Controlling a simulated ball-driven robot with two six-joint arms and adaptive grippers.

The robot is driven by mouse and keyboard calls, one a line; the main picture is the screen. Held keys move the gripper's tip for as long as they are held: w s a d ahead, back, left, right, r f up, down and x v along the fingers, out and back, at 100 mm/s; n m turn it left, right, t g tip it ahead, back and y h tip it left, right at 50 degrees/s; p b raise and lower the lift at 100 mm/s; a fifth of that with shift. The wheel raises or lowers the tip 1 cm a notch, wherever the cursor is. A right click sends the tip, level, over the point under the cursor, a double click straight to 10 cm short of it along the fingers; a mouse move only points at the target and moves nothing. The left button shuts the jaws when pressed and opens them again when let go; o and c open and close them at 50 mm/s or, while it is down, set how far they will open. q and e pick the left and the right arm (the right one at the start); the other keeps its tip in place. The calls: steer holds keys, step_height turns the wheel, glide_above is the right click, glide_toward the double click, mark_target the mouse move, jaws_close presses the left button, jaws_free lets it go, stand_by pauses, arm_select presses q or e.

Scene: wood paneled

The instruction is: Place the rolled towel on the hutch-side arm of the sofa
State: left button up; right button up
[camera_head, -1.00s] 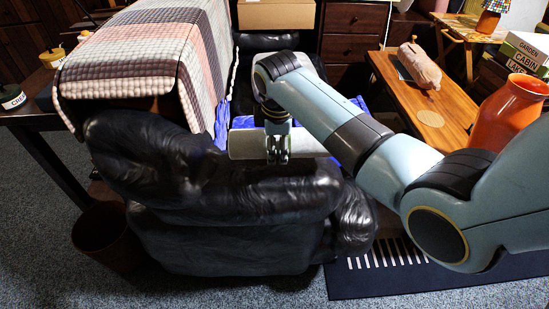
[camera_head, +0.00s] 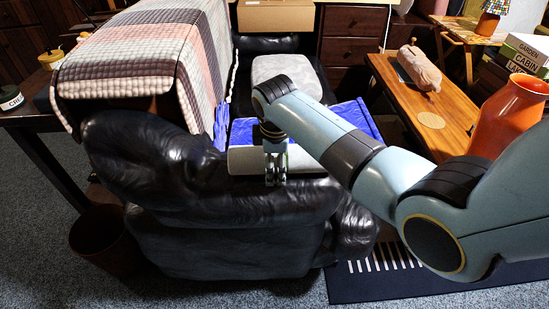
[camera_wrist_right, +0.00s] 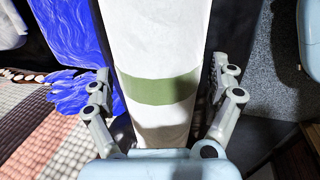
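The rolled towel is a pale grey-white roll (camera_head: 303,161) with a green band (camera_wrist_right: 162,88) around its middle in the right wrist view. My left gripper is out of view.
A checked blanket (camera_head: 135,65) drapes over the sofa back. A blue cloth (camera_head: 355,118) and a grey cushion (camera_head: 285,68) are on the seat. A wooden table (camera_head: 430,110) and an orange vase (camera_head: 508,112) stand at right, a brown bin (camera_head: 105,240) at front left.

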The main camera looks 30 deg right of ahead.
steer(key=shift+r, duration=0.1)
steer(key=shift+r, duration=0.4)
steer(key=p+v, duration=0.3)
steer(key=v, duration=0.7)
steer(key=shift+s+a+r+p, duration=0.1)
steer(key=shift+s+r+p, duration=0.15)
steer(key=shift+r, duration=0.35)
